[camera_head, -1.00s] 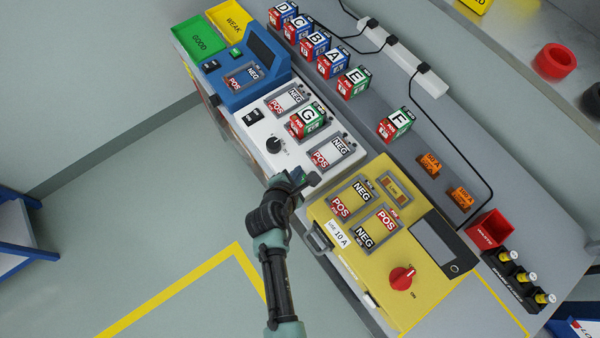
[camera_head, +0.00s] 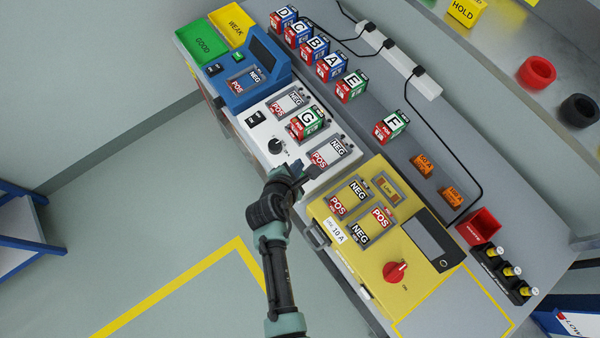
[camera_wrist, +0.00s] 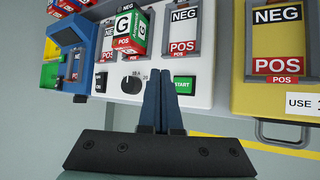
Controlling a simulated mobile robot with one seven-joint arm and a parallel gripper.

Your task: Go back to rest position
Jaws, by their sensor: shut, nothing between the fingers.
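My gripper (camera_head: 296,170) is shut and empty beside the front edge of the white machine (camera_head: 262,151). In the wrist view its fingers (camera_wrist: 162,104) are together, pointing at the white panel between the black knob (camera_wrist: 132,82) and the green START button (camera_wrist: 184,86). I cannot tell whether the fingertips touch the panel. Block G (camera_head: 307,123) sits on the white machine's bay, and it also shows in the wrist view (camera_wrist: 131,27). The bay (camera_head: 330,152) nearest the gripper, marked NEG and POS, is empty.
The yellow machine (camera_head: 372,283) with a red knob (camera_head: 397,271) stands right of my gripper. The blue tester (camera_head: 243,80) is at upper left. Blocks D, C, B, A, E and F (camera_head: 391,127) stand on the grey bench behind. Open floor (camera_head: 150,220) lies at left.

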